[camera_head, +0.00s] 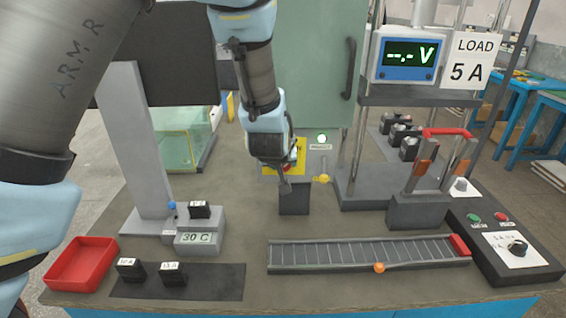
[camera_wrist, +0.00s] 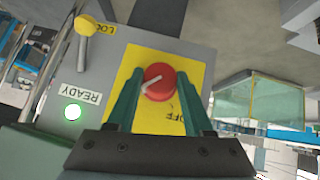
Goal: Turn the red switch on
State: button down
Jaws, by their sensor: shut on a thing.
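The red switch (camera_wrist: 158,80) is a round knob with a white line, on a yellow plate (camera_wrist: 195,68) marked OFF. In the wrist view the white line slants across the knob, and the OFF label is off to the lower right of it. My gripper (camera_wrist: 153,82) has its two green fingers shut on the red switch, one on each side. In the head view my gripper (camera_head: 287,160) is in front of the yellow plate (camera_head: 300,157) and hides most of the switch.
A yellow lever (camera_head: 323,178) and a lit green READY lamp (camera_head: 322,138) sit beside the switch. A dark block (camera_head: 294,200) stands just below my gripper. A voltage display (camera_head: 409,56) shows dashes. A roller track (camera_head: 340,256) and red tray (camera_head: 82,262) lie at the front.

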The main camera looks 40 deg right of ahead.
jog(key=shift+c, duration=1.5)
grip_release()
jog(key=v, duration=1)
jog(key=shift+s+a+r+b, duration=0.15)
jog(key=shift+a+r+b, duration=0.05)
jog(key=shift+r+b, duration=0.1)
